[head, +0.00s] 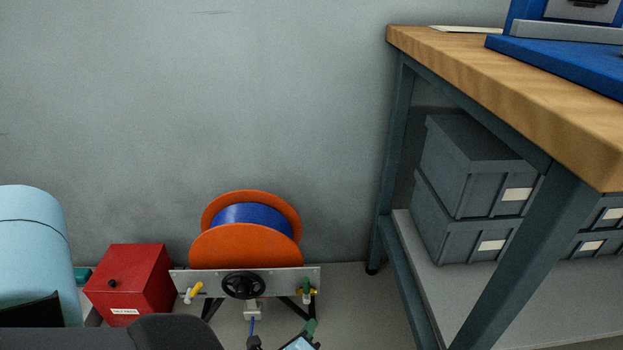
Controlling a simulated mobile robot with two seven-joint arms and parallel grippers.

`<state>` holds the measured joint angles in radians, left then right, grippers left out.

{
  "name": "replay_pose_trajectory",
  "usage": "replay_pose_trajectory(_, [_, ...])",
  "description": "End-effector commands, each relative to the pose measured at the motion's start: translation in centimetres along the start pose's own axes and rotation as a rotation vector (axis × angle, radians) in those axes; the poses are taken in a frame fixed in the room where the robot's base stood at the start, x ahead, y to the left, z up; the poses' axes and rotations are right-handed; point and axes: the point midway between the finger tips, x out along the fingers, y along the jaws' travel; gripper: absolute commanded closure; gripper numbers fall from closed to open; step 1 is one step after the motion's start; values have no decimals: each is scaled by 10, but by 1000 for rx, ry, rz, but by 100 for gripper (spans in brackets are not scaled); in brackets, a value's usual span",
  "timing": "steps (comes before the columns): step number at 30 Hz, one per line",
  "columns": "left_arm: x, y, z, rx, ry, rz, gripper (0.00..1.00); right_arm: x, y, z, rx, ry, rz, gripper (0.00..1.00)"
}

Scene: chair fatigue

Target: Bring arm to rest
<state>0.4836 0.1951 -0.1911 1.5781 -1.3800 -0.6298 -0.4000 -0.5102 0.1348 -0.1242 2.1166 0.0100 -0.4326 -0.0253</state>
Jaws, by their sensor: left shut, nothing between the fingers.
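The dark grey shape of my left arm comes in along the bottom left edge. My right gripper is not in view.
An orange reel (245,247) with a blue core stands by the wall. A light blue cylinder (32,245) is at far left. A wood-topped bench (540,90) fills the right, with grey bins (470,175) on its lower shelf. Floor shows between reel and bench.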

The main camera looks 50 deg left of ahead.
Motion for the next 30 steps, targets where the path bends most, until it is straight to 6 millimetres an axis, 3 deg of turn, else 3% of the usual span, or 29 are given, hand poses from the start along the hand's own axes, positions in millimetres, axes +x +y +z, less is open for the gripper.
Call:
replay_pose_trajectory(19, [-2, -7, 3, -2, -1, -4, 100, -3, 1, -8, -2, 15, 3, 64])
replay_pose_trajectory(23, [-8, -36, 20, -12, -9, -23, 100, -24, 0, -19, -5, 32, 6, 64])
replay_pose_trajectory(30, [-27, -120, 65, -40, -33, -78, 100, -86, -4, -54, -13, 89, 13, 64])
